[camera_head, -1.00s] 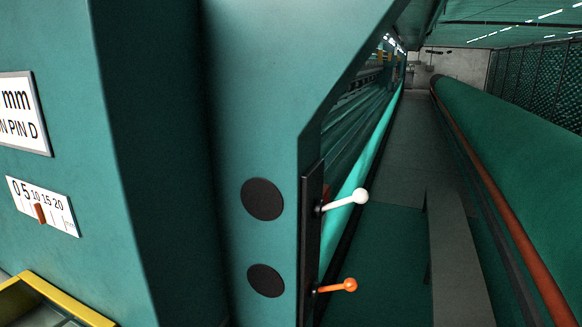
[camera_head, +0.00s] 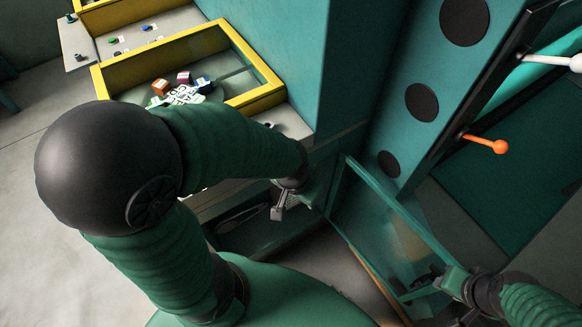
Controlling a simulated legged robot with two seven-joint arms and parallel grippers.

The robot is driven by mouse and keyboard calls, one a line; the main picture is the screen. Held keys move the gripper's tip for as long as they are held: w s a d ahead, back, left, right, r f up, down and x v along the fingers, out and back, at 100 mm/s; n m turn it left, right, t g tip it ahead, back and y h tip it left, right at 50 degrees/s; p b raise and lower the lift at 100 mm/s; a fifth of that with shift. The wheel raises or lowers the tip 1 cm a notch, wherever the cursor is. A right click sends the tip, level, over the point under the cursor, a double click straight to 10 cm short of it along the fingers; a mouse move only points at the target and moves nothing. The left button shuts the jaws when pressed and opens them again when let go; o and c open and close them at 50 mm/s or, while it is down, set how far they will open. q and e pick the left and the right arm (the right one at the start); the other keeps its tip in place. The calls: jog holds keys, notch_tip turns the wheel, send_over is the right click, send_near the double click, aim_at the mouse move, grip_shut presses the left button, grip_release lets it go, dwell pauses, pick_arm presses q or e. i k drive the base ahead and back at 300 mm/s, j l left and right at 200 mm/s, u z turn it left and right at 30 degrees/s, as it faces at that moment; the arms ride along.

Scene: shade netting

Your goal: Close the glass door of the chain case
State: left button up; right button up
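A glass door (camera_head: 385,222) with a green frame stands swung open right of centre, its clear pane showing the floor behind. The chain case (camera_head: 245,222) appears to be the dark low opening below the green machine housing; my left arm hides part of it. My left gripper (camera_head: 281,208) is in front of this opening, left of the door and apart from it. My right gripper (camera_head: 447,283) is at the door's outer edge at lower right. It overlaps the frame there; I cannot tell whether it grips it. The fingers of both grippers are too small to read.
A yellow-framed glass-topped box (camera_head: 250,100) holding small coloured blocks stands at upper left. A white lever (camera_head: 560,60) and an orange lever (camera_head: 487,144) stick out from the green machine post at right. Grey floor (camera_head: 40,200) is open at the left.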

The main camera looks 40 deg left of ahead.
aim_at(344, 158)
jog(key=u, duration=1.75)
jog(key=l+z, duration=0.15)
jog(key=z, duration=0.35)
jog(key=l+z, duration=0.2)
jog(key=z, duration=0.25)
jog(key=l+z, duration=0.2)
jog(key=z, duration=0.3)
